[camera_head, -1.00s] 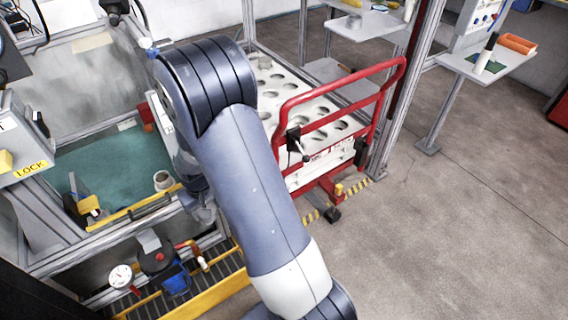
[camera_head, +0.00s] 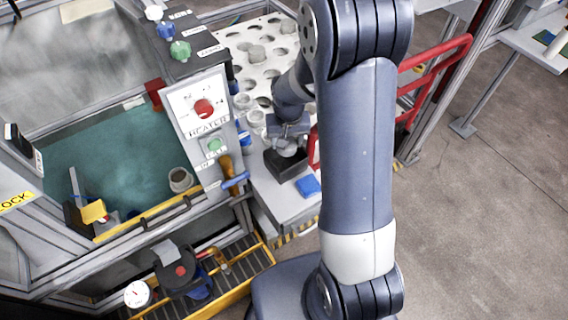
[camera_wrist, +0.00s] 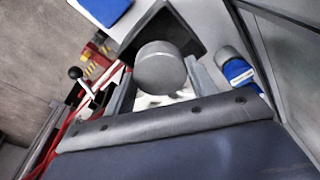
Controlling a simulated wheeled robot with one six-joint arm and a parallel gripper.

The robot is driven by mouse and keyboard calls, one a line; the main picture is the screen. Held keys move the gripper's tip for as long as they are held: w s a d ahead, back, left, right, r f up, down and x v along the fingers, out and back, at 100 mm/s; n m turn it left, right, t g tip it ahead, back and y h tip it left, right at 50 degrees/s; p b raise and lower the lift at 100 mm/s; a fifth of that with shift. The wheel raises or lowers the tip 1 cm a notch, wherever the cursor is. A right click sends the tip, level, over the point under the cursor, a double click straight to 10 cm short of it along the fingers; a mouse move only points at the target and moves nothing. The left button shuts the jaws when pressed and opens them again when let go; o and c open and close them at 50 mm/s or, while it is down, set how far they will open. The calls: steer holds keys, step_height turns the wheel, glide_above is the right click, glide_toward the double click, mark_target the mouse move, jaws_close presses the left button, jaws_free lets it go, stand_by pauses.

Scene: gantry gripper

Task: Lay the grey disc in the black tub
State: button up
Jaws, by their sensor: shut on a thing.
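My gripper (camera_head: 288,134) is shut on the grey disc (camera_wrist: 160,68), whose round face shows between the two fingers in the wrist view. The black tub (camera_head: 284,169) is a square, open box on a grey bench. In the head view my gripper is right above the tub, pointing down. In the wrist view the tub (camera_wrist: 187,28) lies behind the disc, and the disc hides part of its inside. I cannot tell exactly how high the disc is above the tub's floor.
A blue block (camera_head: 308,186) lies beside the tub. A white-and-blue jar (camera_wrist: 240,72) stands close on the other side. A heater panel (camera_head: 204,112) with a red knob rises to the left. A white plate with holes (camera_head: 252,70) lies behind, and a red rail (camera_head: 437,60) stands at right.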

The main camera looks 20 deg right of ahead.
steer(key=shift+w+f+m+b, duration=0.4)
steer(key=shift+w+f+b, duration=0.1)
steer(key=shift+b, duration=0.15)
steer(key=shift+w+r+m+b, duration=0.1)
steer(key=shift+m+b, duration=0.2)
steer(key=shift+b, duration=0.25)
steer(key=shift+r+m+b, duration=0.1)
steer(key=shift+m+b, duration=0.3)
steer(key=shift+b, duration=0.1)
glide_toward(286, 165)
steer(key=f, duration=0.3)
steer(key=w+f, duration=0.1)
steer(key=f, duration=0.1)
steer(key=shift+f+b, duration=0.2)
steer(key=shift+b, duration=0.2)
steer(key=shift+f, duration=0.15)
steer(key=o, duration=0.6)
steer(key=shift+o, duration=0.2)
